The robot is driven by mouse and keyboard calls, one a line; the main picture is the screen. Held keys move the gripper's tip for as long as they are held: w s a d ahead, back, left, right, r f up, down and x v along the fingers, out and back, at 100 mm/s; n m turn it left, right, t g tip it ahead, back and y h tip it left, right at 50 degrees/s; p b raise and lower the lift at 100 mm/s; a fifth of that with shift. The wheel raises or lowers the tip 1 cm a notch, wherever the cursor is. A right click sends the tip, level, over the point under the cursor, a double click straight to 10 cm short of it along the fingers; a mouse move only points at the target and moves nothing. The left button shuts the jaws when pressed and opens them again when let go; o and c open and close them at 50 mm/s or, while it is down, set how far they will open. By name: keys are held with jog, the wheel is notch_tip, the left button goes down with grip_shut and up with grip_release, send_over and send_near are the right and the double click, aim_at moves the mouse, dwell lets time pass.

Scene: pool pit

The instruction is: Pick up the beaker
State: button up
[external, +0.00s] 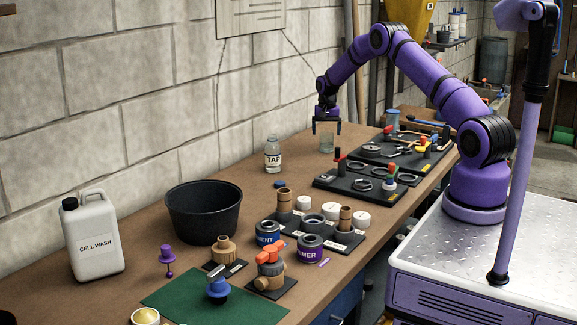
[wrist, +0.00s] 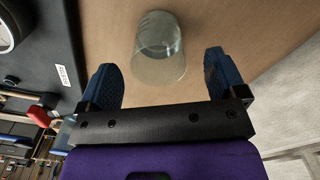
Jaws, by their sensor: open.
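The beaker (external: 327,143) is a clear glass cup standing on the brown workbench, near the bench's back by the wall. It also shows in the wrist view (wrist: 158,52), at the top middle. My gripper (external: 327,128) is above the beaker, pointing down. In the wrist view my gripper (wrist: 160,78) is open, with one blue-padded finger to each side of the beaker in the picture. The fingers do not close on it. I cannot tell exactly how high the fingertips are over the beaker.
A black tool tray (external: 345,185) lies right of the beaker; its dark edge also shows in the wrist view (wrist: 65,40). A labelled jar (external: 272,157) stands to the left. A black bucket (external: 204,212) and a white jug (external: 92,240) are nearer. Bare bench surrounds the beaker's left side.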

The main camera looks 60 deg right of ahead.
aim_at(327, 138)
jog(key=f, duration=0.4)
jog(key=shift+d+f, duration=0.2)
jog(key=shift+f, duration=0.05)
jog(key=c, duration=1.1)
jog(key=shift+o, duration=0.3)
jog(key=shift+r, duration=0.2)
jog(key=shift+r, duration=1.3)
jog(key=s+a, duration=0.1)
jog(key=s, duration=0.2)
jog(key=s+a+r, duration=0.1)
jog(key=s+a, duration=0.1)
jog(key=s, duration=0.2)
jog(key=s+a, duration=0.2)
jog(key=s, duration=0.1)
jog(key=shift+s+a+r, duration=0.1)
jog(key=shift+s+r, duration=0.2)
jog(key=shift+r, duration=0.1)
jog(key=shift+s+a+r, duration=0.1)
jog(key=shift+s+a, duration=0.2)
jog(key=shift+s, duration=0.3)
jog(key=shift+s+a, duration=0.25)
jog(key=shift+s, duration=0.4)
jog(key=shift+s+a+r, duration=0.1)
jog(key=shift+s+a, duration=0.2)
jog(key=shift+s, duration=0.3)
